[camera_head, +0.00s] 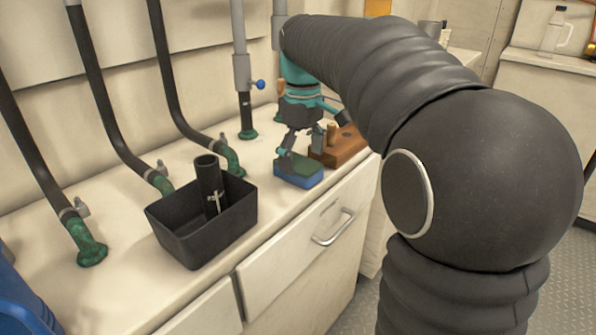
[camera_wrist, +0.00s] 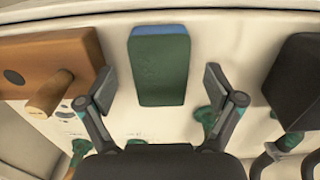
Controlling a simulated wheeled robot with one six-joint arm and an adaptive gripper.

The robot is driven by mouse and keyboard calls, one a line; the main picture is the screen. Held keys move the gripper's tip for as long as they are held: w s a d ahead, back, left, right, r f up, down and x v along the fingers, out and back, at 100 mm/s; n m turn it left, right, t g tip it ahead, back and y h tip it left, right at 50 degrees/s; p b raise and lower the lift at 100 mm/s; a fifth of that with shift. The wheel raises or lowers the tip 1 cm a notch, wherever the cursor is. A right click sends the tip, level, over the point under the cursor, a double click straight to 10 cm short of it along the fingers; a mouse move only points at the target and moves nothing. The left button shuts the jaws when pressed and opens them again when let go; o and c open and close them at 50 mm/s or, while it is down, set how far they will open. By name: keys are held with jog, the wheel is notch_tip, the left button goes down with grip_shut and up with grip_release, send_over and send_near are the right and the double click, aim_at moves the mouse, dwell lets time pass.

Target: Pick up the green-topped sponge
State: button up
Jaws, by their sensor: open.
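The green-topped sponge (camera_head: 298,170) lies on the white counter near its front edge, green side up over a blue body. In the wrist view the sponge (camera_wrist: 160,68) sits centred, ahead of and between my fingers. My gripper (camera_head: 300,147) is just above the sponge in the head view, its fingers pointing down. In the wrist view my gripper (camera_wrist: 160,90) is open, with one finger apart on each side of the sponge. Nothing is held. The head view does not show clearly whether a finger touches the sponge.
A brown wooden block with pegs (camera_head: 342,146) stands close to the right of the sponge; it also shows in the wrist view (camera_wrist: 75,50). A black bin (camera_head: 180,240) holding a dark tube stands to the left. Black hoses with green fittings (camera_head: 92,252) rise along the back.

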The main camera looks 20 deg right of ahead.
jog(key=shift+f, duration=1.25)
jog(key=c, duration=0.8)
jog(key=shift+r, duration=0.6)
jog(key=r, duration=0.1)
jog(key=d+r, duration=0.1)
jog(key=r, duration=0.1)
jog(key=shift+s+d+r, duration=0.15)
jog(key=shift+s+r, duration=0.1)
jog(key=shift+r, duration=0.15)
jog(key=s+d+r, duration=0.1)
jog(key=d+r, duration=0.1)
jog(key=d, duration=0.1)
jog(key=s+d+r, duration=0.2)
jog(key=d, duration=0.1)
jog(key=s+d+r+p, duration=0.1)
jog(key=d+r, duration=0.1)
jog(key=d, duration=0.1)
jog(key=shift+s+d, duration=0.15)
jog(key=shift+s, duration=0.1)
